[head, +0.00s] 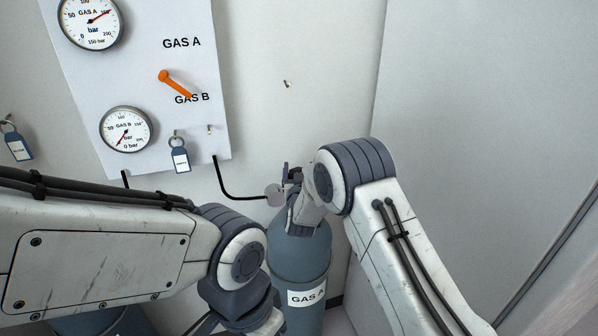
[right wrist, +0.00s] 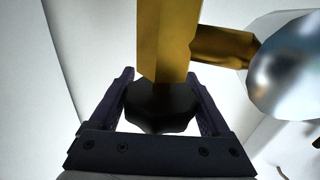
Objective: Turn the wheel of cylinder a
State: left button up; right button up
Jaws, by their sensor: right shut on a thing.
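Cylinder a is the blue-grey gas cylinder (head: 300,262) labelled GAS A, standing upright against the wall. Its dark wheel (right wrist: 160,112) shows in the right wrist view, at the end of the brass valve (right wrist: 165,40). My right gripper (right wrist: 162,92) is shut on this wheel, with one finger on each side. In the head view my right gripper (head: 291,178) is at the top of the cylinder, and my own wrist hides most of the valve and wheel. My left arm crosses the lower left of the head view; its gripper is out of the frame.
A white panel (head: 140,100) on the wall carries a GAS A gauge (head: 90,18), a GAS B gauge (head: 126,129) and an orange lever (head: 176,83). A black hose (head: 226,185) runs toward the valve. Tagged keys (head: 180,155) hang at the panel. A second cylinder (head: 115,325) shows at lower left.

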jog(key=n+y+b, duration=0.1)
jog(key=y, duration=0.1)
jog(key=n+y+b, duration=0.1)
jog(key=y+b, duration=0.1)
jog(key=n+g+y+b, duration=0.1)
jog(key=b, duration=0.1)
jog(key=shift+a+f+n+y, duration=0.3)
jog(key=shift+a+n+y, duration=0.05)
jog(key=shift+n+y, duration=0.05)
jog(key=n+y, duration=0.1)
jog(key=g+y+b, duration=0.1)
jog(key=shift+s+a+r+n+y, duration=0.1)
jog(key=shift+s+a+n+y, duration=0.1)
jog(key=shift+n+y, duration=0.15)
jog(key=shift+a+r+n+g+y, duration=0.1)
jog(key=shift+a+n+g+y, duration=0.1)
jog(key=shift+n+g+y, duration=0.75)
jog(key=shift+s+a+n+g+y, duration=0.15)
jog(key=shift+n+g+y, duration=0.35)
jog(key=shift+y, duration=0.15)
jog(key=shift+s+a+n+g+y, duration=0.1)
jog(key=shift+a+n+g+y, duration=0.05)
jog(key=shift+n+g+y, duration=0.4)
jog(key=shift+s+a+n+g+y, duration=0.15)
jog(key=shift+n+g+y, duration=0.35)
jog(key=shift+y, duration=0.2)
jog(key=shift+r, duration=0.1)
jog(key=o, duration=1.2)
jog(key=shift+a, duration=0.1)
jog(key=shift+s, duration=0.1)
